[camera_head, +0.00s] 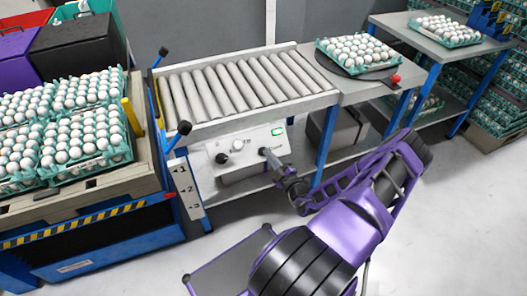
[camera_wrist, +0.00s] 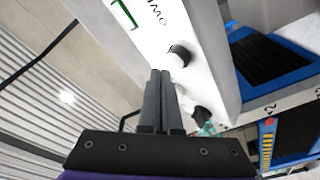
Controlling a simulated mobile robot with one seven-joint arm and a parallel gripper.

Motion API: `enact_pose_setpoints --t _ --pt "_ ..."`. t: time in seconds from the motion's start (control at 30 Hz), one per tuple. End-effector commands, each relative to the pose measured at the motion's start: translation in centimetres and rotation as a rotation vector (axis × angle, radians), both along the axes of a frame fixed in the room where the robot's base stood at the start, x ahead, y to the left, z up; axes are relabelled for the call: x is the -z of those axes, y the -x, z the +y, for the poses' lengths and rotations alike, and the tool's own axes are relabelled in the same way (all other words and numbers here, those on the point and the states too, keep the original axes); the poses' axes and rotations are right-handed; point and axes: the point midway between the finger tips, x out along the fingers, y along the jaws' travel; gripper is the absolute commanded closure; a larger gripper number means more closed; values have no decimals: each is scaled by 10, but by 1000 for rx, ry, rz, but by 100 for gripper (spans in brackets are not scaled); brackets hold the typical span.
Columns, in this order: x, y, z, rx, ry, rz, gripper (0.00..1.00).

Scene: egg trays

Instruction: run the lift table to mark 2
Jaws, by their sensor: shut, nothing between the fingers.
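The lift table (camera_head: 75,268) stands at left, blue with a yellow-black striped edge, bearing a pallet of egg trays. A white mark plate (camera_head: 186,188) with numbers 2 and 3 readable stands beside it; a 2 also shows on the plate in the wrist view (camera_wrist: 285,112). I cannot tell the table's exact level against the marks. The white control panel (camera_head: 257,140) has a small green display and dark knobs; a knob (camera_wrist: 180,55) and a lower knob (camera_wrist: 202,114) show in the wrist view. My gripper (camera_wrist: 160,73) is shut and empty, close in front of the panel; contact is unclear.
A roller conveyor (camera_head: 235,88) runs above the panel. A side table (camera_head: 350,92) holds an egg tray (camera_head: 357,68) on a dark round plate with a red knob. Black and purple crates (camera_head: 75,48) stand at far left. Grey floor is open in front.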

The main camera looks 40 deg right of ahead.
Motion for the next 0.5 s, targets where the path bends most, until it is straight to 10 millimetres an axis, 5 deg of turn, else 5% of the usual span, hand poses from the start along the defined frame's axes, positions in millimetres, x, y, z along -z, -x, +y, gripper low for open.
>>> enact_pose_setpoints --t 0.5 --pt "-33 33 8 1 0 1 100"
